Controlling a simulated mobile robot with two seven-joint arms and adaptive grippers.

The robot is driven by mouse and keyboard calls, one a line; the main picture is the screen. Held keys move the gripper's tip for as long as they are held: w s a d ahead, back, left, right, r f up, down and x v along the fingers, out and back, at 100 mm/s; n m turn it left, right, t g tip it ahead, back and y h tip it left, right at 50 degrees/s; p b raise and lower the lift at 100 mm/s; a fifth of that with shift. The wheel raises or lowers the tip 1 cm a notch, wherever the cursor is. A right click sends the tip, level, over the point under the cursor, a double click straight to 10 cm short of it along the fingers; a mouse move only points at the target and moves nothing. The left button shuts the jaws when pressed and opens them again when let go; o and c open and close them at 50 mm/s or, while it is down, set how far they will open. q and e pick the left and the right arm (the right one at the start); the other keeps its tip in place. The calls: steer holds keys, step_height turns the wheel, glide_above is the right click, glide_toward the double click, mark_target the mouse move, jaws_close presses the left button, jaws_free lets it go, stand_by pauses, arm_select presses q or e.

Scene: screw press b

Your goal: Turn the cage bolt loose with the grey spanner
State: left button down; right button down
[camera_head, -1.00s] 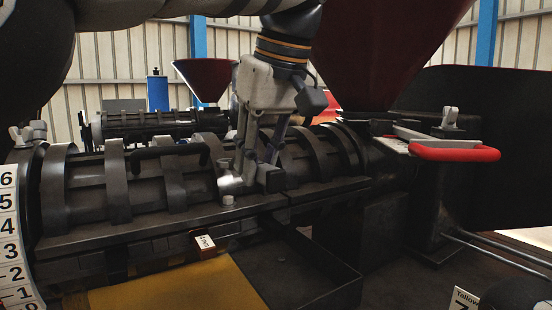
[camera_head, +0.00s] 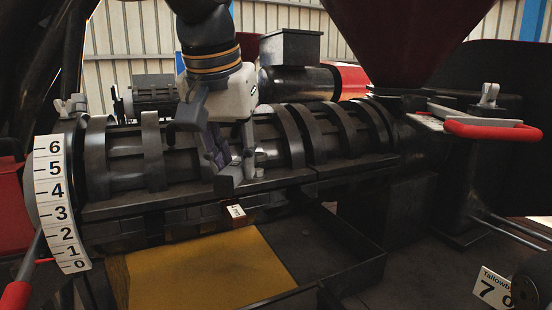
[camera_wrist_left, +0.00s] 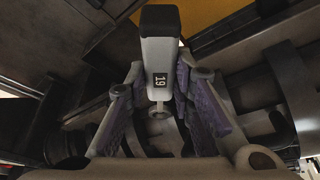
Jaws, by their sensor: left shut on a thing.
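My left gripper (camera_head: 226,162) hangs in front of the ribbed press cage (camera_head: 128,170), low at its front side. It is shut on the grey spanner; in the left wrist view the spanner (camera_wrist_left: 158,52) shows a pale shank with a "19" plate and a dark end, between the purple pads. In the head view the fingers mostly hide it. A shiny bolt (camera_head: 260,156), which looks like the cage bolt, sits on the cage's front flange just right of the fingertips. I cannot tell whether the spanner's jaw is around it. My right gripper is not in view.
A numbered scale (camera_head: 60,205) curves round the cage's left end. A tray with a yellow bottom (camera_head: 200,270) lies below. A red-handled lever (camera_head: 492,131) is at the right, under a dark red hopper (camera_head: 400,40).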

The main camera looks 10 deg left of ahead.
arm_select(q)
steer(key=shift+f, duration=0.5)
stand_by(0.7)
steer(key=shift+f, duration=1.05)
stand_by(0.8)
steer(key=shift+w+d+f+n+y, duration=0.1)
steer(key=shift+d+n+y, duration=0.5)
steer(key=shift+d+n, duration=1.15)
steer(key=shift+d, duration=0.1)
